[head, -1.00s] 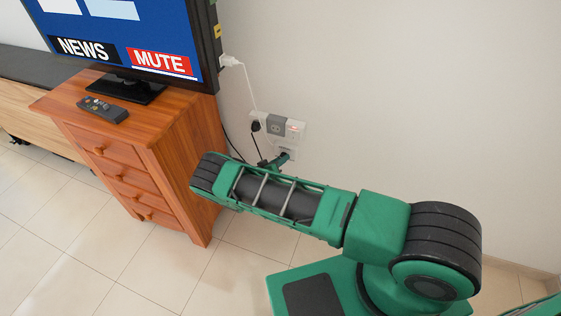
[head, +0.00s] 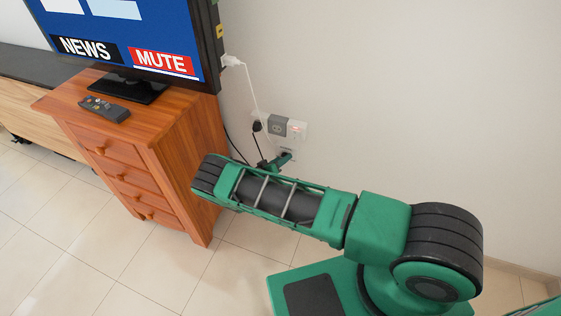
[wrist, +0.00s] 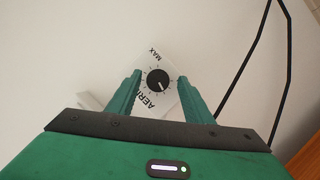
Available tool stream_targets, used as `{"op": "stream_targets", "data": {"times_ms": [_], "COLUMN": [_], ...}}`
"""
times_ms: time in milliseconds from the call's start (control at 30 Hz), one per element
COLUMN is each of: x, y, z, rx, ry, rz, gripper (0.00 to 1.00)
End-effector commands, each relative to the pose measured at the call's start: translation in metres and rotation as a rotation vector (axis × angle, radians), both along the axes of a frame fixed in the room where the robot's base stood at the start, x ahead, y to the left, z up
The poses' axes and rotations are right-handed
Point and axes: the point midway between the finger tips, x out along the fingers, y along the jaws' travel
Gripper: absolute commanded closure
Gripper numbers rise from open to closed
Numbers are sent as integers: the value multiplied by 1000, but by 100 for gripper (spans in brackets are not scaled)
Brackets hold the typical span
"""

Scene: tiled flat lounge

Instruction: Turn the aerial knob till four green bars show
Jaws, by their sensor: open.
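The aerial knob (wrist: 158,80) is black and round, with a white mark towards its lower edge in the wrist view. It sits on a white wall plate (wrist: 150,66) lettered "MAX" and partly hidden "AERI…". My gripper (wrist: 157,84) is open, one green finger on each side of the knob, with gaps between fingers and knob. In the head view my gripper (head: 281,161) is at the wall, low beside the cabinet, and hides the knob. The television (head: 130,30) shows "NEWS", a red "MUTE" and pale panels on blue; its top is cut off and no green bars show.
A wooden cabinet (head: 190,150) carries the television and a remote (head: 104,108). Sockets (head: 277,125) are on the wall above my gripper. A white cable (head: 247,84) and a black cable (wrist: 243,72) run close by. Tiled floor lies open in front.

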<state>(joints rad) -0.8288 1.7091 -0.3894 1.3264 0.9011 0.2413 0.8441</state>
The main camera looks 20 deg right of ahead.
Motion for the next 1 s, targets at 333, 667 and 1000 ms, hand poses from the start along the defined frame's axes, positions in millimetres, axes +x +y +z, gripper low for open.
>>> {"op": "stream_targets", "data": {"times_ms": [333,667,1000], "x": [-27,-58,-64], "y": [34,73,80], "z": [13,28,31], "rx": [1,1,1], "ry": [2,1,0], "rz": [1,3,1], "gripper": [53,53,53]}}
